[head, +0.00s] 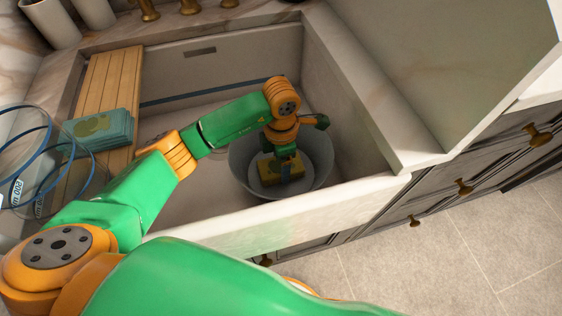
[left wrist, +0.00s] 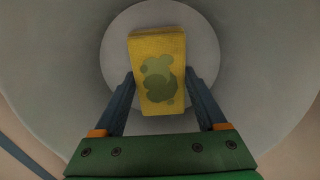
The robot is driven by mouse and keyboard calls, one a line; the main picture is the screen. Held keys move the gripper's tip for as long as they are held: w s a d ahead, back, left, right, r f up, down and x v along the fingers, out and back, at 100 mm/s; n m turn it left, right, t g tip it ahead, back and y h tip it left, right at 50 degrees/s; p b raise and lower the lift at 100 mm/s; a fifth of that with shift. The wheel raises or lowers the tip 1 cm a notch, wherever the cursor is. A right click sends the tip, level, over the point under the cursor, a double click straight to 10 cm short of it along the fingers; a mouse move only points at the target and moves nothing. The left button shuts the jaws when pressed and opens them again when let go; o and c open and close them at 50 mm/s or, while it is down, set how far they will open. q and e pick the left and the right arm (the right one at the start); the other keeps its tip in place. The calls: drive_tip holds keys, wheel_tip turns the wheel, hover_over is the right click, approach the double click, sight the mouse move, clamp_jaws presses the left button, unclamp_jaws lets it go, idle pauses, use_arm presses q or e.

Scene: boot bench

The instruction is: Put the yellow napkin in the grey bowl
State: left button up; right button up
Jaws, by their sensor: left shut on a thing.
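The yellow napkin (head: 268,171) is a folded block with a green blotch pattern, inside the grey bowl (head: 239,163). The bowl stands in the sink basin. My left gripper (head: 285,172) reaches down into the bowl, shut on the napkin. In the left wrist view the napkin (left wrist: 158,62) lies between the two fingers (left wrist: 161,82), over the round base of the bowl (left wrist: 245,65). I cannot tell whether the napkin touches the bowl's bottom. My right gripper is not in view.
A wooden board (head: 112,72) spans the sink's left side, with a stack of green cloths (head: 100,130) on it. Clear round containers with blue rims (head: 22,150) stand at the left. Brass taps (head: 190,6) and cups (head: 50,22) are at the back. The sink wall rises close right of the bowl.

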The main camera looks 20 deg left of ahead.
use_arm(q)
drive_tip(key=shift+f, duration=0.15)
drive_tip(key=o, duration=1.2)
drive_tip(key=shift+o, duration=0.4)
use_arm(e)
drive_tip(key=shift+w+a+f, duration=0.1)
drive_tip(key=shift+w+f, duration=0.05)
use_arm(q)
drive_tip(key=shift+r, duration=0.5)
wheel_tip(320, 180, up, 12)
drive_tip(key=p, duration=0.1)
drive_tip(key=shift+f+p, duration=0.25)
drive_tip(key=shift+p, duration=0.15)
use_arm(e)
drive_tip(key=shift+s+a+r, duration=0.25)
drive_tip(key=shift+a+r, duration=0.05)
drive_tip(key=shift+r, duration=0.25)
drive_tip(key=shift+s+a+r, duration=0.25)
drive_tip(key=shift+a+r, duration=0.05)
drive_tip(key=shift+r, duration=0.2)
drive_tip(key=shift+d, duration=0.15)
